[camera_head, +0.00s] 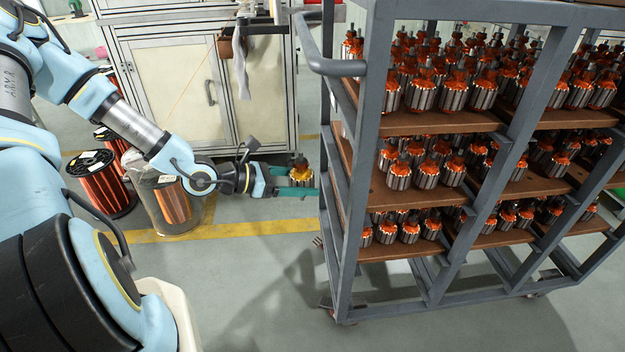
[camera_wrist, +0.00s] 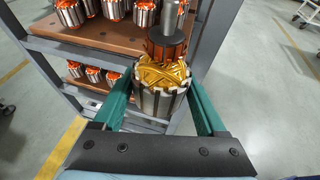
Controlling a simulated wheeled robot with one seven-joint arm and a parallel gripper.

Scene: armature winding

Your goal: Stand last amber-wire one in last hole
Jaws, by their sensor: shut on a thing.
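My gripper (camera_head: 296,180) is shut on an armature with amber wire (camera_head: 300,172), held upright in the air just left of the grey rack (camera_head: 345,180). In the wrist view the amber-wire armature (camera_wrist: 162,76) sits between the two green fingers (camera_wrist: 160,108), with its dark commutator and shaft pointing up. The rack's brown shelves (camera_head: 385,190) hold many armatures with orange wire (camera_head: 425,172). In the wrist view, part of the upper shelf (camera_wrist: 105,36) shows behind the held armature.
The rack's grey posts and handle (camera_head: 335,66) stand close to the gripper. Copper wire spools (camera_head: 105,185) stand on the floor at left. A cream cabinet (camera_head: 175,90) is behind the arm. The floor (camera_head: 255,280) in front of the rack is clear.

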